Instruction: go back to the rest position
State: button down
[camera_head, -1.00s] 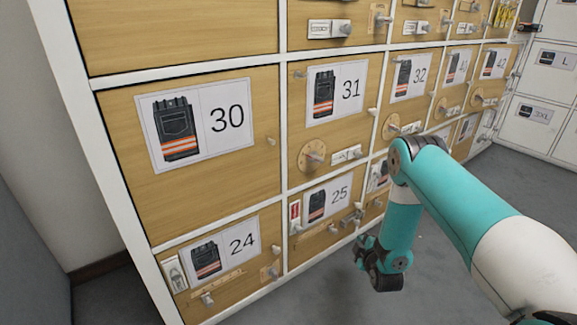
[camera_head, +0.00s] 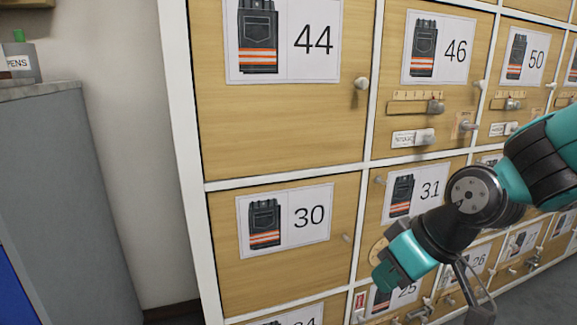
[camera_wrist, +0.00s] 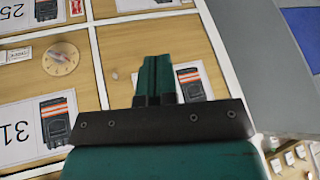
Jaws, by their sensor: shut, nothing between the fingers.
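My gripper (camera_wrist: 157,60) shows in the wrist view as two teal fingers on a dark bar, pressed together with nothing between them. Behind the fingers is a wooden locker door (camera_wrist: 125,45) with a picture label (camera_wrist: 193,84), which the gripper partly covers. In the head view my folded arm hangs at the right, in front of the doors around 31 (camera_head: 428,187) and 25. I cannot tell the gap to the doors, and the fingertips are not clear there.
The locker wall fills most of the head view, with doors 44 (camera_head: 270,125), 46 (camera_head: 452,50) and 30 (camera_head: 310,218). Small knobs (camera_head: 361,84) and latches (camera_head: 436,107) stick out from it. A grey cabinet (camera_head: 65,190) stands at the left. Grey floor shows at lower right.

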jog(key=s+r+g+p, duration=0.1)
jog(key=s+r+g, duration=0.1)
jog(key=s+r, duration=0.35)
jog(key=s+r+g+p, duration=0.1)
jog(key=s+r, duration=0.1)
jog(key=s, duration=0.7)
notch_tip(320, 180, up, 37)
jog(key=p, duration=3.8)
jog(key=shift+r+h, duration=0.2)
jog(key=shift+h, duration=0.2)
